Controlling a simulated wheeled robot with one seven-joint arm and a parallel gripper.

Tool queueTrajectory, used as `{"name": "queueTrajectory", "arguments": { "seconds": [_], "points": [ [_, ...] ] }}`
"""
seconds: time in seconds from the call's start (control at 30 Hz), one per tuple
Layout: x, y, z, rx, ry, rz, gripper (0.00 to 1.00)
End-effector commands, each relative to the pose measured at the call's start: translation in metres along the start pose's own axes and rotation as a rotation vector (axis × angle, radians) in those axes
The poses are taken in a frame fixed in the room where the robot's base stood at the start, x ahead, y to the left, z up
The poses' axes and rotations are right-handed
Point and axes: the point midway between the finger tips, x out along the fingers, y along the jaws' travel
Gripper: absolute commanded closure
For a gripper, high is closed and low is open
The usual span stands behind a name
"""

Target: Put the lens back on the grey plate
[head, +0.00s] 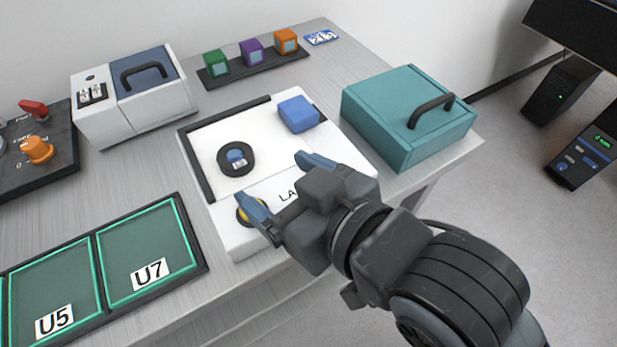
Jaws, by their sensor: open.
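My gripper (280,186) is open and empty, its two blue-grey fingers spread above the front of a white instrument (208,143). I cannot tell whether this is the lens. A blue block (298,114) stands at the back right of the same white top, apart from the fingers. No grey plate can be clearly picked out; part of the white top is hidden by my gripper.
A yellow button (242,214) is partly covered by a finger. A teal box with a handle (378,112) stands at the right, a white-and-blue case (115,121) at the back left. Green trays U5 (50,280) and U7 (140,240) lie front left. Coloured cubes (252,52) stand behind.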

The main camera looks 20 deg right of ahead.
Motion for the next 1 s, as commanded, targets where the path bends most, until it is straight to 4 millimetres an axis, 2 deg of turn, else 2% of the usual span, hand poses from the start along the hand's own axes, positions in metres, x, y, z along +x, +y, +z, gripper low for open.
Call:
{"name": "queueTrajectory", "arguments": {
  "seconds": [0.27,0.37,0.47,0.57,0.7,0.87,1.0],
  "points": [
    [-0.001,0.001,0.003,0.0,-0.001,0.003,0.17],
    [-0.006,0.009,0.014,0.002,-0.001,0.02,0.17],
    [-0.018,0.025,0.037,0.008,0.001,0.057,0.17],
    [-0.039,0.043,0.066,0.019,0.01,0.104,0.17],
    [-0.076,0.061,0.103,0.038,0.028,0.173,0.17],
    [-0.126,0.07,0.138,0.067,0.049,0.251,0.17],
    [-0.173,0.068,0.159,0.097,0.068,0.321,0.17]
  ]
}}
